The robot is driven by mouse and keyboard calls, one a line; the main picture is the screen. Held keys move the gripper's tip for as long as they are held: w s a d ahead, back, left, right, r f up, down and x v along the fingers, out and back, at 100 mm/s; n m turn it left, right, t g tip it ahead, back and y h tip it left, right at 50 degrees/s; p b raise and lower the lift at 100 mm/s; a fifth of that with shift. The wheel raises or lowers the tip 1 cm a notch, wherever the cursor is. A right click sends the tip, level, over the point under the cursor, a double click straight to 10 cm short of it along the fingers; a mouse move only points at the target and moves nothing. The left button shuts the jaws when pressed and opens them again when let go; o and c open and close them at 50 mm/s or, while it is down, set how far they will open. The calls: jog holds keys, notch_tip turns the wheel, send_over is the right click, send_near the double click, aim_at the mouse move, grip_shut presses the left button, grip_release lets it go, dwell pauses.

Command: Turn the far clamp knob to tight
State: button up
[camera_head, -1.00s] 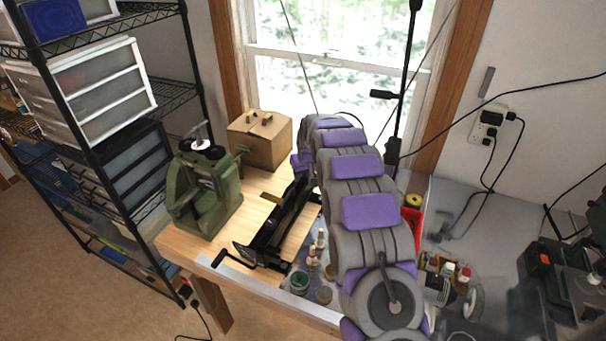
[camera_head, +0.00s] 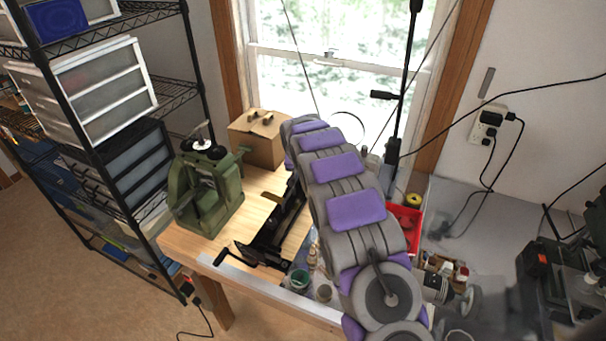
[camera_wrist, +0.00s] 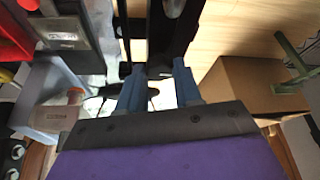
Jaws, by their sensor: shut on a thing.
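A long black clamp (camera_head: 270,242) lies on the wooden bench, with a crank handle at its near end. Its far end is hidden behind my arm in the head view. The wrist view shows the clamp's dark rails (camera_wrist: 137,28) running up from my gripper. My gripper (camera_wrist: 158,76) has two blue fingers, set apart with a small dark part between them. It is shut on this part, which sits at the clamp's far end and appears to be the far clamp knob (camera_wrist: 160,71). The knob is mostly hidden, so its turn cannot be read. My gripper is hidden in the head view.
A cardboard box (camera_head: 262,145) stands close beside the clamp's far end; it also shows in the wrist view (camera_wrist: 245,88). A green press (camera_head: 208,190) stands left of the clamp. A red tray (camera_head: 408,222) and small jars lie right. The window is behind.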

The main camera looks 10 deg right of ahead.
jog(key=shift+a+f+m+h+b, duration=0.15)
jog(key=shift+m+h+b, duration=0.35)
jog(key=shift+m+b, duration=0.7)
jog(key=shift+m+g, duration=0.3)
jog(key=shift+g, duration=0.1)
jog(key=shift+r, duration=0.2)
jog(key=o, duration=1)
jog(key=shift+a, duration=0.1)
jog(key=shift+o, duration=0.2)
jog(key=shift+r, duration=0.1)
jog(key=p+v, duration=0.2)
jog(key=v, duration=1.5)
jog(key=shift+a, duration=0.25)
